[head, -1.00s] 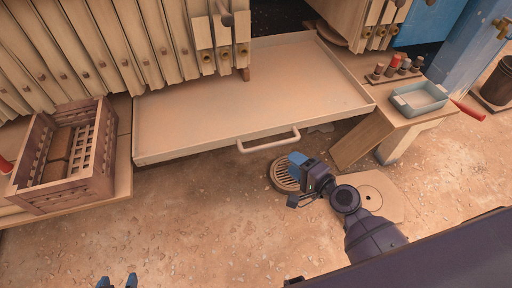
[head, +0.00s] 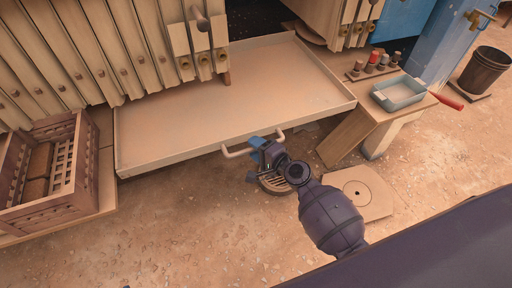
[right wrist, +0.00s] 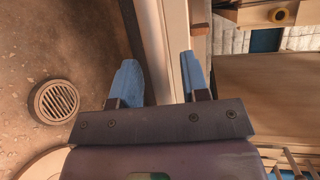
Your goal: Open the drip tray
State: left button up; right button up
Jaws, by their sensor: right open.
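The drip tray (head: 215,105) is a wide, shallow beige tray under the press plates, with much of its floor showing. Its pale bar handle (head: 235,153) is on the front wall. My right gripper (head: 258,143) is at the handle, hiding its middle. In the right wrist view its two blue fingers (right wrist: 160,80) are apart, and a pale bar (right wrist: 151,40), which looks like the handle, runs between them. I cannot tell whether either finger touches it. My left gripper is not clearly in view.
A slatted crate (head: 45,180) stands left of the tray. A wooden side table (head: 400,112) on the right holds a blue-grey dish (head: 398,93). A round floor drain (head: 275,184) lies below my right gripper; it also shows in the right wrist view (right wrist: 55,101). The floor in front is open.

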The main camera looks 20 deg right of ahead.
grip_shut()
pick_arm(q)
jog(key=shift+d, duration=0.1)
dwell(0.4)
